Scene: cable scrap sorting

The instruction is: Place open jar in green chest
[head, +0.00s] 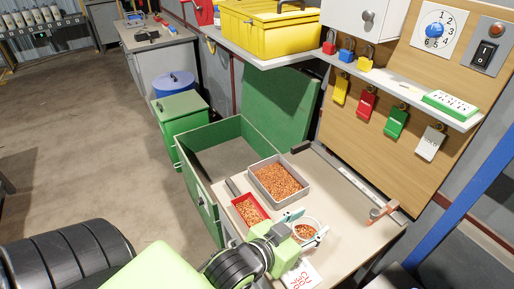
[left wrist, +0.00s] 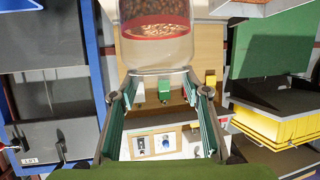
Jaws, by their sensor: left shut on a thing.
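A clear open jar (head: 306,231) with copper-coloured scrap inside is at the front of the workbench in the head view. My left gripper (head: 299,228) is shut on the jar, one finger on each side. In the left wrist view the jar (left wrist: 156,45) is between the fingertips, with a red band around the scrap. I cannot tell if its base touches the bench. The green chest (head: 201,190) stands open left of the bench, its lid (head: 281,101) tilted back. Its visible inside looks empty. My right gripper is not in view.
A grey tray (head: 252,172) and a red tray (head: 238,207), both with copper scrap, sit between jar and chest. A white card with red writing (head: 301,276) lies near the jar. A closed green bin (head: 181,122) stands beyond the chest. Shelf and tag board are at the back right.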

